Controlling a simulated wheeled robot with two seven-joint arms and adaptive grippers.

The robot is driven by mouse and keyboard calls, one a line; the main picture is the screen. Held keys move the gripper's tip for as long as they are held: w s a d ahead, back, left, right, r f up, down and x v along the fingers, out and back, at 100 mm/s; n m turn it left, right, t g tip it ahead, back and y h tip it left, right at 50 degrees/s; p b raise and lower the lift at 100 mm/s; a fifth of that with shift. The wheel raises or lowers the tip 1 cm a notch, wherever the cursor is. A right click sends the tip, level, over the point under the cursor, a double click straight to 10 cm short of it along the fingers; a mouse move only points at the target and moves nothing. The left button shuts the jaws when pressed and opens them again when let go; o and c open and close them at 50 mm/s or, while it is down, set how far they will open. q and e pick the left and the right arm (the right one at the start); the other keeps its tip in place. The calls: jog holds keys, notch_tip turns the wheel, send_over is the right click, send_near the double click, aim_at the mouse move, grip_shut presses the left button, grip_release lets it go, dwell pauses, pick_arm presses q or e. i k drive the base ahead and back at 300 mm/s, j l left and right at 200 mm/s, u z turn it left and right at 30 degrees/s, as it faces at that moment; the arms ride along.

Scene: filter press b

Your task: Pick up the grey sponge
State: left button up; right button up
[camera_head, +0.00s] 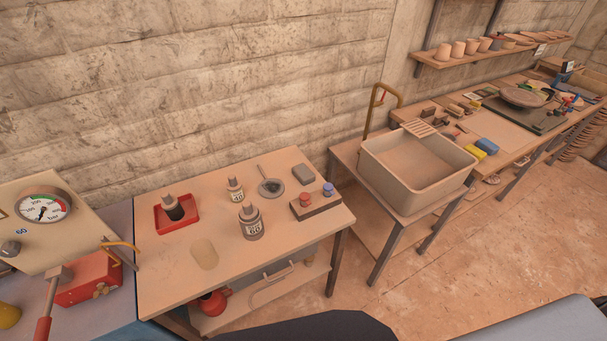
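A small grey rounded block (304,174), which looks like the grey sponge, lies flat near the back right corner of the wooden table (180,280). It is right of a small round dish with dark contents (271,187) and behind a dark block with a red and a blue knob (315,205). Nothing visible touches it from above. Neither of my grippers is in view.
A gauge panel (44,206) stands left. A sink (418,172) and a long bench with yellow (475,153) and blue blocks (487,146) are right.

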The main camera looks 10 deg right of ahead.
aim_at(305, 176)
jog(key=i+l+u, duration=0.1)
jog(key=l+u, duration=0.7)
jog(key=l, duration=0.15)
jog(key=l+u, duration=0.8)
jog(key=l, duration=0.2)
